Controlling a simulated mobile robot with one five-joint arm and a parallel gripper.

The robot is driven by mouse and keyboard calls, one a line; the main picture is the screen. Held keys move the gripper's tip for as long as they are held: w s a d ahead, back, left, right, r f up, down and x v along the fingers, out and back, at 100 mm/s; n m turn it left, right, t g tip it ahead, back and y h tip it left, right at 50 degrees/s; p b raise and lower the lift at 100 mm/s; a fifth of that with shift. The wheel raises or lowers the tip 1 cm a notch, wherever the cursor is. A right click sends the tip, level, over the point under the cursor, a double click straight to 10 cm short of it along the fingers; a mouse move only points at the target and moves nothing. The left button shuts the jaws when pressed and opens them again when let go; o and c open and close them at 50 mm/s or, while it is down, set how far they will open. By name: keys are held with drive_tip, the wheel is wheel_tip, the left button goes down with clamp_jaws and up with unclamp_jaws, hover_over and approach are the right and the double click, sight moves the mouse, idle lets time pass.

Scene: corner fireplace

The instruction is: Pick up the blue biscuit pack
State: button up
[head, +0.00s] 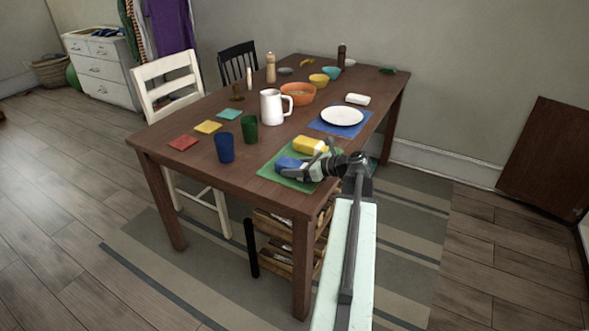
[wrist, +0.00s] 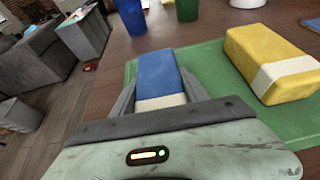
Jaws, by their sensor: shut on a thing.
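The blue biscuit pack (head: 289,164) is at the near end of the wooden table, over the green placemat (head: 270,172). In the wrist view the blue pack (wrist: 160,74), with a pale band at its near end, lies between the two fingers. My gripper (head: 303,164) is shut on it, and in the wrist view my gripper (wrist: 160,90) has one finger along each side. I cannot tell whether the pack touches the mat. Its underside is hidden.
A yellow pack (head: 310,145) with a pale band lies close by on the mat; it also shows in the wrist view (wrist: 267,62). A blue cup (head: 224,147), a green cup (head: 249,129) and a white jug (head: 272,106) stand nearby. A white plate (head: 342,116) lies beyond.

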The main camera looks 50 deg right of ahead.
sight(296, 163)
drive_tip(key=shift+r, duration=0.1)
drive_tip(key=r+p, duration=0.4)
drive_tip(key=shift+s+d, duration=0.15)
drive_tip(key=shift+d, duration=0.15)
drive_tip(key=s+d, duration=0.6)
drive_tip(key=d, duration=0.1)
drive_tip(key=s+d+p, duration=0.1)
drive_tip(key=s+d, duration=0.2)
drive_tip(key=shift+d+r, duration=0.35)
drive_tip(key=shift+r, duration=0.05)
drive_tip(key=shift+s+d, duration=0.45)
drive_tip(key=shift+s, duration=0.15)
